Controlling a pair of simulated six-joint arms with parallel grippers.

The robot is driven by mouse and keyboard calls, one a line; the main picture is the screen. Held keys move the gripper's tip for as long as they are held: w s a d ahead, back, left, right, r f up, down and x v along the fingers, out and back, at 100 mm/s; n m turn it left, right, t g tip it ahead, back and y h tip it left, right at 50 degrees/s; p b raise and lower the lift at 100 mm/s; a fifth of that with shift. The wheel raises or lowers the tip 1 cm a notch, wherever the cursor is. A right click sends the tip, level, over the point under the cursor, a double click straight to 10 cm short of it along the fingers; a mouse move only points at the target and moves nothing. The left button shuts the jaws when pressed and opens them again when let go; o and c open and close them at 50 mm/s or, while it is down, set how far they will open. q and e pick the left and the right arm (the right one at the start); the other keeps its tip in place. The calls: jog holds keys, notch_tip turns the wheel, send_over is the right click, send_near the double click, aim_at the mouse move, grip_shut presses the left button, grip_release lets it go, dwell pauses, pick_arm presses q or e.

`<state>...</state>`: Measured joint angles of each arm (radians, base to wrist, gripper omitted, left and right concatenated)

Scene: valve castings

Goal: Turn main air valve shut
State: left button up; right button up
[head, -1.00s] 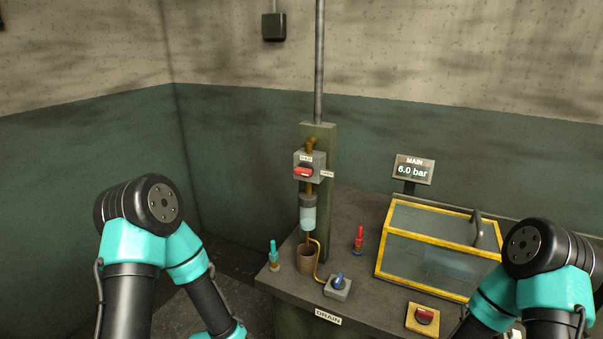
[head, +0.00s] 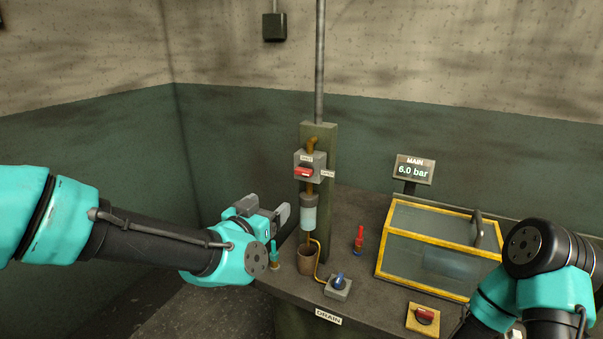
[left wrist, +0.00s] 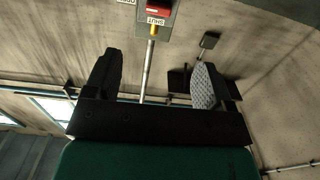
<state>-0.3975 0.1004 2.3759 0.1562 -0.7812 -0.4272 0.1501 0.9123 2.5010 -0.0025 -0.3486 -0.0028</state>
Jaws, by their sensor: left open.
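The main air valve is a red handle (head: 304,171) on a grey box (head: 317,160) high on a green post. The handle lies roughly level, with a small label above it and another at its right. In the left wrist view the red handle (left wrist: 150,4) shows at the top edge, near a label reading SHUT (left wrist: 157,20). My left gripper (head: 267,210) is open and empty, left of the post and lower than the handle, apart from it. Its spread fingers (left wrist: 155,76) show in the left wrist view. My right gripper is out of view.
A MAIN display (head: 414,170) reads 6.0 bar. A glass bowl (head: 309,217) hangs below the valve, above a cup (head: 305,259). A teal-handled part (head: 274,254), red-handled part (head: 358,239), blue knob (head: 339,278) and yellow-framed case (head: 437,250) stand on the bench.

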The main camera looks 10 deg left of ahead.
aim_at(301, 172)
pick_arm(q)
jog(key=shift+s+r, duration=0.15)
jog(key=shift+r, duration=0.45)
jog(key=x, duration=1.7)
jog(key=shift+w, duration=0.25)
jog(key=shift+c, duration=0.3)
jog(key=c, duration=0.9)
